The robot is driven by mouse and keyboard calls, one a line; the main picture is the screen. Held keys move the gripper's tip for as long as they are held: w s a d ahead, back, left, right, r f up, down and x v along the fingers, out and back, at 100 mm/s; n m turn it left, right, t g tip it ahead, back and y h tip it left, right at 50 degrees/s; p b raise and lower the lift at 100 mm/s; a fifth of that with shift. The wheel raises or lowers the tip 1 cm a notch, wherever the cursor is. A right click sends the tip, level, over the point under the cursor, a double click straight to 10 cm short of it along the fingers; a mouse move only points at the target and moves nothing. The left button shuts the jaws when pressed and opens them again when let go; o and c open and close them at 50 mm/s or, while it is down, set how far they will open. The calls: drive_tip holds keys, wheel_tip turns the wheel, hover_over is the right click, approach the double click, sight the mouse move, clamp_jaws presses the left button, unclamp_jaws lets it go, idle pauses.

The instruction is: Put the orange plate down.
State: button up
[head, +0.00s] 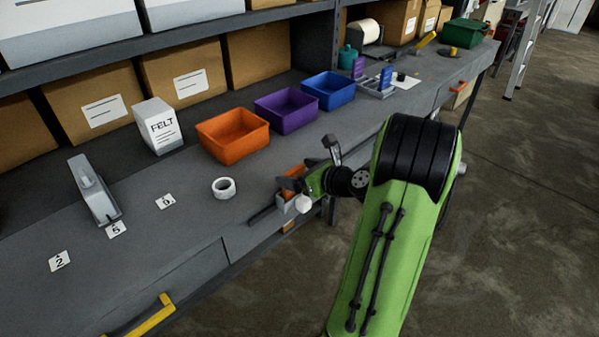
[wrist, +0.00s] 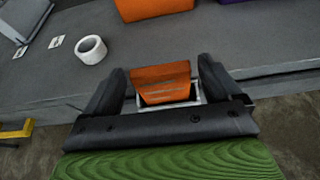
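The orange plate (wrist: 162,82) shows between the two fingers of my gripper (wrist: 163,74) in the wrist view. The fingers stand wide apart, one on each side of it, and my gripper appears shut on it. A narrow gap seems to show at the right finger, so contact there is unclear. In the head view my gripper (head: 292,188) is at the bench's front edge, right of the white tape roll. Part of the orange plate (head: 293,171) shows there; my gripper hides much of the rest. I cannot tell whether the plate touches the bench.
The grey bench (head: 190,222) has free room around the tape roll (head: 223,187) and number cards. Behind stand an orange bin (head: 233,134), a purple bin (head: 287,110), a blue bin (head: 328,91) and a FELT box (head: 158,126). A grey tool (head: 94,190) lies left.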

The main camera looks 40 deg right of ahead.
drive_tip(key=shift+o, duration=0.4)
drive_tip(key=shift+r, duration=0.2)
drive_tip(key=p+v, duration=0.2)
drive_tip(key=v, duration=1)
drive_tip(key=w+a+n+g+y, duration=0.3)
drive_tip(key=a+n+g, duration=0.4)
drive_tip(key=a+n, duration=1.2)
drive_tip(key=s+a+r+n+h, duration=0.1)
drive_tip(key=s+a+r+n, duration=0.1)
drive_tip(key=s+n, duration=0.4)
drive_tip(key=s+a+r+n+g+h, duration=0.1)
drive_tip(key=s+a+n, duration=0.4)
drive_tip(key=n, duration=0.5)
drive_tip(key=shift+s+a+r+n+h, duration=0.25)
drive_tip(key=shift+s+r+n+h, duration=0.2)
drive_tip(key=shift+h, duration=0.25)
